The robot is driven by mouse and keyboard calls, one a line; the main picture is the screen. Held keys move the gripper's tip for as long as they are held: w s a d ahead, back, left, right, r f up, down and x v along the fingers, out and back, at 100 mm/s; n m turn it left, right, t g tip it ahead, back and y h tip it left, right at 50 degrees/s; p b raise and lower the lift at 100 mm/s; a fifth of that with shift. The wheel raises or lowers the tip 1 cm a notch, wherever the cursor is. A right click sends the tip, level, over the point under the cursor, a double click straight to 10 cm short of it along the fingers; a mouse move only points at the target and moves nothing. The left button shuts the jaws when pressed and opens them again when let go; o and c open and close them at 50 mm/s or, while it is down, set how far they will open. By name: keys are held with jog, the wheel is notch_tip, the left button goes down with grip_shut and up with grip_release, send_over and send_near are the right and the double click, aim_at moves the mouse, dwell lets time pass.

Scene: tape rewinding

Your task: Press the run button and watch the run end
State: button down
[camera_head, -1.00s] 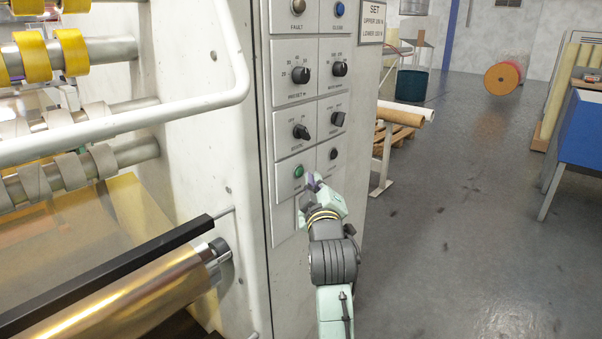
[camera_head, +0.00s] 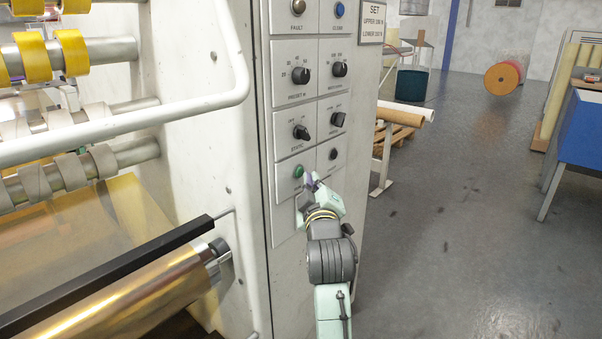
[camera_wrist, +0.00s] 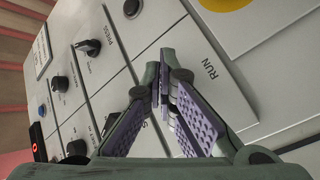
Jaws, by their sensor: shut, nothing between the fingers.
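The green run button (camera_head: 298,171) is on the lower left plate of the control panel (camera_head: 284,222) in the head view. My gripper (camera_head: 311,179) is just right of the button and slightly below it, close to the panel face. In the wrist view, my gripper (camera_wrist: 160,88) is shut and empty, its purple-padded fingers meeting at the tips beside the RUN label (camera_wrist: 210,70). The button itself is not clear there; the fingers seem to cover it. I cannot tell whether the tips touch it.
Knobs (camera_head: 301,75) and a dark button (camera_head: 333,153) sit above and right on the panel. A white tubular rail (camera_head: 238,70) and a gold film roll (camera_head: 150,295) are on the left. The floor (camera_head: 460,220) on the right is mostly clear.

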jog(key=shift+w+a, duration=0.15)
jog(key=shift+a, duration=0.05)
jog(key=shift+w+a, duration=0.25)
jog(key=shift+a, duration=0.05)
dwell(0.7)
dwell(0.3)
jog(key=shift+s+d, duration=0.5)
jog(key=shift+d, duration=0.1)
jog(key=shift+d, duration=0.1)
jog(key=s+d, duration=0.1)
jog(key=d, duration=0.1)
jog(key=s+d, duration=0.2)
dwell(0.3)
jog(key=shift+r, duration=0.1)
dwell(0.4)
